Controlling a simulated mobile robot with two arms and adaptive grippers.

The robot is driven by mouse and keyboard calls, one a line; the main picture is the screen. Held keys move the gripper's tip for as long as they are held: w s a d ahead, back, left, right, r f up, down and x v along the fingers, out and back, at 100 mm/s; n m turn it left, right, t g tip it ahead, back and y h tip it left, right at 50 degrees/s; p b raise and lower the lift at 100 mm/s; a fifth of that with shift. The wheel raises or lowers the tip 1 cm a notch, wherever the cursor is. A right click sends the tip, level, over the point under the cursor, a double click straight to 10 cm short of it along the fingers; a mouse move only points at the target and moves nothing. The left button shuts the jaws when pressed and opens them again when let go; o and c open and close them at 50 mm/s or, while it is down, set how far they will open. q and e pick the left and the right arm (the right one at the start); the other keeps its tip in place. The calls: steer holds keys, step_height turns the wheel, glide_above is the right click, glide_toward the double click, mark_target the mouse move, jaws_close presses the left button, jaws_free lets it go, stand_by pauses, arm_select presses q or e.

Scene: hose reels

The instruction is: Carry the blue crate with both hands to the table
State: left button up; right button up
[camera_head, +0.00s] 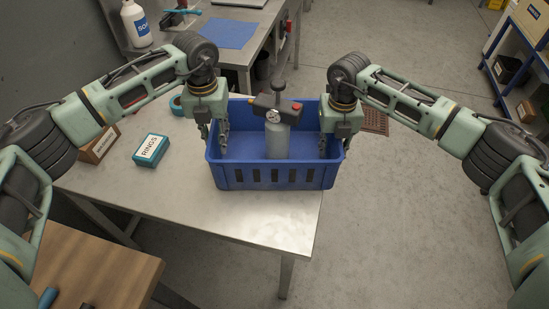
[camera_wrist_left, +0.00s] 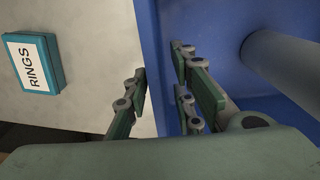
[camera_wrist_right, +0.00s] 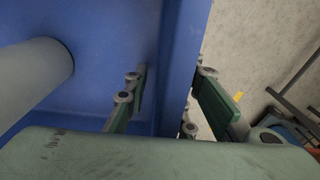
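The blue crate (camera_head: 225,178) is upright at the right end of the metal table (camera_head: 270,222), its right side reaching past the table's edge. Whether its base touches the tabletop is hard to tell. It holds a grey cylinder with a dark top and a gauge (camera_head: 277,138). My left gripper (camera_head: 222,143) straddles the crate's left wall, fingers close against both faces; this shows in the left wrist view (camera_wrist_left: 160,85). My right gripper (camera_head: 334,143) straddles the right wall, shown in the right wrist view (camera_wrist_right: 170,88); a slight gap seems visible on its inner side.
A teal RINGS box (camera_head: 151,150) and a labelled wooden box (camera_head: 99,145) stand left of the crate. Behind is another table with a soap bottle (camera_head: 137,24) and a blue mat (camera_head: 228,34). A wooden table (camera_head: 95,260) is at front left.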

arm_select(q)
step_height(320, 180, up, 10)
steer(key=shift+r, duration=0.1)
arm_select(e)
steer(key=shift+r, duration=0.25)
step_height(320, 180, up, 12)
steer(key=shift+f, duration=0.25)
